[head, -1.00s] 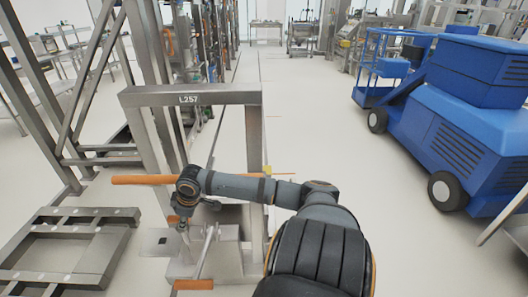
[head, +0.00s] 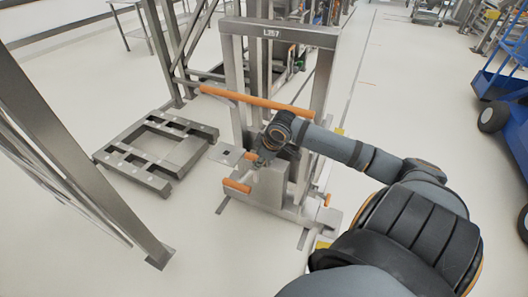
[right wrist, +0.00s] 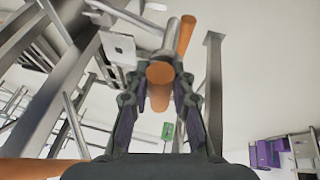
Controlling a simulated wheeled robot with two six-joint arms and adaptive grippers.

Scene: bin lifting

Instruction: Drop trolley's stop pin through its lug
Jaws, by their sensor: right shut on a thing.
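The trolley is a steel frame labelled L257 (head: 270,33) with an orange crossbar (head: 250,101). A flat plate with a small square hole (head: 222,150) juts from its left side, and it also shows in the right wrist view (right wrist: 122,48); I cannot tell if it is the lug. My right gripper (head: 259,160) is beside this plate. In the right wrist view its fingers (right wrist: 160,98) are shut on an orange cylinder (right wrist: 160,74), seemingly the stop pin's grip. The pin's lower end is hidden. My left gripper is out of view.
An orange lever grip (head: 237,185) sits below my right gripper. A low metal frame (head: 135,165) lies on the floor to the left. A steel post (head: 70,130) stands at the far left. A blue machine (head: 510,110) is at the right edge.

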